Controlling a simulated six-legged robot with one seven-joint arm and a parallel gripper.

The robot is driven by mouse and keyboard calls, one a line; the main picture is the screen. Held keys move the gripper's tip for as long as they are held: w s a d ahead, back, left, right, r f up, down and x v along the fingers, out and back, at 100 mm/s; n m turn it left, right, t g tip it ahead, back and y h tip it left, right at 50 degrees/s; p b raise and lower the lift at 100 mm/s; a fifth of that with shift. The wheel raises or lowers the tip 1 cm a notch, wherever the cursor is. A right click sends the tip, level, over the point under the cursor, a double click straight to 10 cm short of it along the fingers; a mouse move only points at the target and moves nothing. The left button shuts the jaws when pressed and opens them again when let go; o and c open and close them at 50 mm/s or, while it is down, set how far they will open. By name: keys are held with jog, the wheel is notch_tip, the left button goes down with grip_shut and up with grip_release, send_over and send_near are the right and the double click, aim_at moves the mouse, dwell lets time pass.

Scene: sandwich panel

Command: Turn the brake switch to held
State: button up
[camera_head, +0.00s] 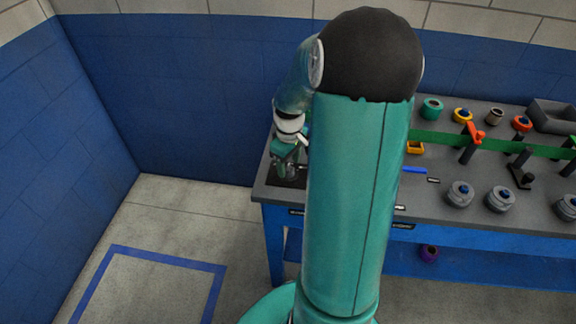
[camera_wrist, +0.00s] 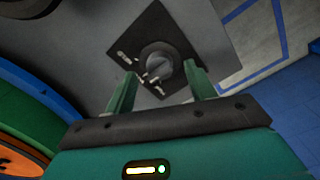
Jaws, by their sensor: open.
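The brake switch (camera_wrist: 159,64) is a grey round knob on a black square plate (camera_wrist: 150,33), seen in the wrist view. Small white markings sit on the plate beside the knob, too small to read. My gripper (camera_wrist: 158,78) is open, with its two green fingers on either side of the knob's near part. I cannot tell whether they touch it. In the head view my gripper (camera_head: 292,166) is over the black plate (camera_head: 288,181) at the table's left end, and the knob is hidden there.
The grey table (camera_head: 429,203) carries several round grey parts, coloured rings and orange clamps on a green strip (camera_head: 435,139) to the right. A blue bar (camera_head: 413,170) lies near the middle. My arm hides part of the table. Open floor lies left of the table.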

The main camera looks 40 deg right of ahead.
jog(key=shift+w+f, duration=0.1)
jog(key=shift+f, duration=1)
jog(key=shift+c, duration=0.4)
jog(key=c, duration=0.9)
jog(key=shift+m, duration=0.4)
jog(key=m, duration=0.3)
jog(key=shift+w+m, duration=0.1)
jog(key=shift+m, duration=0.3)
jog(key=m, duration=0.5)
jog(key=shift+r, duration=0.1)
jog(key=shift+m, duration=0.3)
